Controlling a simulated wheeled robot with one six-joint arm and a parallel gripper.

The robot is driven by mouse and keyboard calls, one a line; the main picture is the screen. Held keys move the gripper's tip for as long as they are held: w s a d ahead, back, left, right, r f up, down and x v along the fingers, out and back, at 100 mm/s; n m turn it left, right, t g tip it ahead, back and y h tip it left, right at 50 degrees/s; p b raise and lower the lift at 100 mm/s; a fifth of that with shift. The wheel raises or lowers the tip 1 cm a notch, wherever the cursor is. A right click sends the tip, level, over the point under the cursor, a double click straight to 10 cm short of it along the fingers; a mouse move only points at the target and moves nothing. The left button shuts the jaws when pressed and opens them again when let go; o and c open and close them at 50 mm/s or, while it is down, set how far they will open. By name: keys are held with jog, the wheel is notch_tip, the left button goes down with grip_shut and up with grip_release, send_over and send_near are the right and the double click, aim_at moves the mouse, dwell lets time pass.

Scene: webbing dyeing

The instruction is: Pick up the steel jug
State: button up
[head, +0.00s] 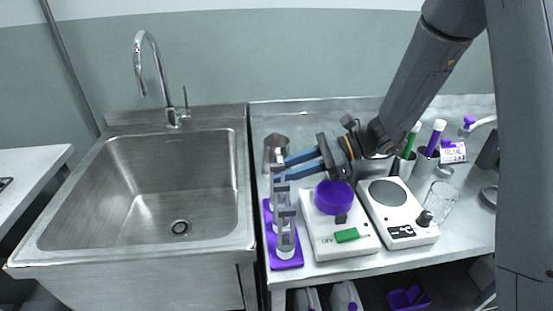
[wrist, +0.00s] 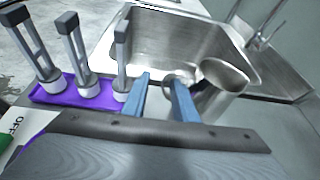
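The steel jug (head: 276,147) stands upright at the back left of the steel worktop, beside the sink. In the wrist view the jug (wrist: 226,78) is just beyond and right of the right blue finger, which overlaps its near side. A small round metal part, perhaps its handle, shows near that fingertip. My gripper (head: 286,167) points left toward the jug, its blue fingers level and low over the worktop. In the wrist view my gripper (wrist: 158,80) is open, with a clear gap between the fingers. I cannot tell whether a finger touches the jug.
A purple rack (head: 287,264) with several grey upright holders stands just in front of the jug. A white device with a purple bowl (head: 333,197) and a hotplate (head: 388,192) are to the right. The sink (head: 170,190) is left.

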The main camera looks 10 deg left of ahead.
jog(key=shift+w+p+x, duration=0.1)
jog(key=shift+p+x, duration=0.35)
jog(key=shift+x, duration=0.9)
jog(key=shift+w+p+x, duration=0.15)
jog(key=shift+p+x, duration=0.25)
jog(key=shift+x, duration=1)
grip_shut()
jog(key=shift+r, duration=0.1)
